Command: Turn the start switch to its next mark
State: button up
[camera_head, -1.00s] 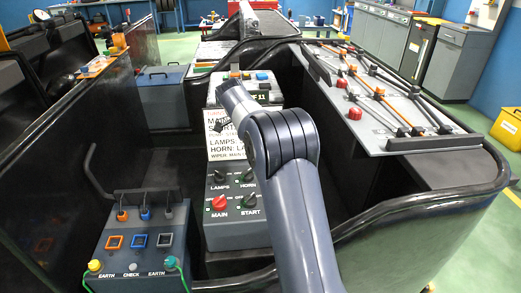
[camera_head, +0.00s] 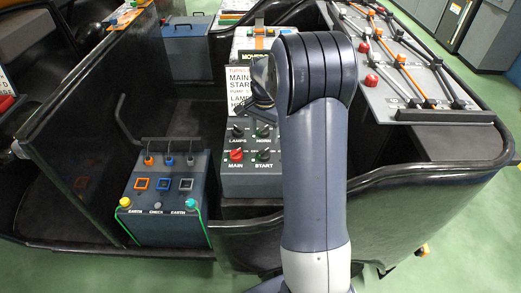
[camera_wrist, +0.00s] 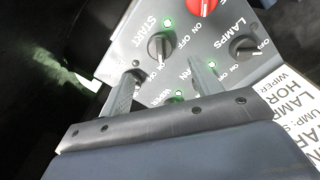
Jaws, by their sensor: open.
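The start switch (camera_head: 264,155) is a black knob at the lower right of the grey control panel (camera_head: 238,185) in the head view. In the wrist view the start switch (camera_wrist: 160,48) stands between ON and OFF marks, beside a lit green lamp (camera_wrist: 168,23). My gripper (camera_wrist: 165,68) is open, its two fingers apart over the panel and apparently empty. The start switch shows just beyond the gap between the fingertips; I see no contact. Its exact pointer setting is hard to read. In the head view my arm hides most of the gripper.
The red main knob (camera_head: 236,155) is left of the start switch. The lamps knob (camera_head: 238,131) and horn knob (camera_head: 263,131) sit behind. A white label sheet (camera_head: 240,88) rises beyond them. A lever panel (camera_head: 410,85) is at right, a box with coloured buttons (camera_head: 160,205) at left.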

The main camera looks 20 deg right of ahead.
aim_at(264, 151)
notch_tip(264, 151, down, 9)
jog(key=shift+r, duration=0.15)
jog(key=shift+c, duration=0.4)
jog(key=c, duration=0.9)
